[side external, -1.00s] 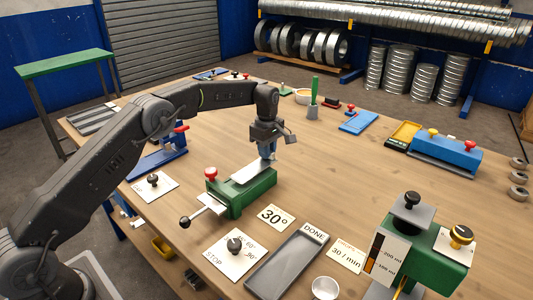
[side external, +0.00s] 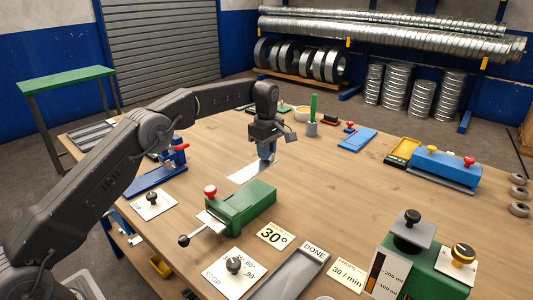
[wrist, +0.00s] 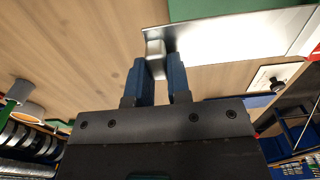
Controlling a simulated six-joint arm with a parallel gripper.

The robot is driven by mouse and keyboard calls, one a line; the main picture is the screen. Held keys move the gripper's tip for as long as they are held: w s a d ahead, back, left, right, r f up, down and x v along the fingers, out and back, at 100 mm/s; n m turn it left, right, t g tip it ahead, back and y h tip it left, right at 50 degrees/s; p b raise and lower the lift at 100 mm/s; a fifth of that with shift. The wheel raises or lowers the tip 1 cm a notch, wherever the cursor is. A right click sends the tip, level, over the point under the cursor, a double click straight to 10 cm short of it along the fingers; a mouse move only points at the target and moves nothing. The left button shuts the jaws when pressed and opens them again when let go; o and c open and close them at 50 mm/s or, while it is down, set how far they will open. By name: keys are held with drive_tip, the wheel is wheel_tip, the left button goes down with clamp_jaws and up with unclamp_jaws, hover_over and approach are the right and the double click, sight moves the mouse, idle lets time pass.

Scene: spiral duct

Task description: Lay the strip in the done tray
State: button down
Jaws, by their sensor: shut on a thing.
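A flat, shiny metal strip (side external: 247,173) is held by one end in my gripper (side external: 266,158), whose blue fingers are shut on it. The strip appears raised, clear of the green bending block (side external: 240,208). In the wrist view the strip (wrist: 240,38) reaches right from the fingers (wrist: 154,75), with a pale small piece between the fingertips. The DONE tray (side external: 274,290), grey and shallow, lies at the front and looks empty; its near end is cut off by the picture edge.
A green dispenser (side external: 432,262) stands right of the tray. The table's middle right is clear.

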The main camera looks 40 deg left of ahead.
drive_tip(key=s+d+f, duration=0.1)
drive_tip(key=s+d, duration=0.2)
drive_tip(key=d, duration=0.4)
drive_tip(key=s+d+f, duration=0.1)
drive_tip(key=s+d, duration=0.1)
drive_tip(key=d, duration=0.5)
hover_over(301, 261)
wheel_tip(301, 261, down, 3)
drive_tip(key=shift+f, duration=3.25)
drive_tip(key=c, duration=1)
unclamp_jaws()
drive_tip(key=shift+c, duration=1.4)
drive_tip(key=shift+o, duration=0.2)
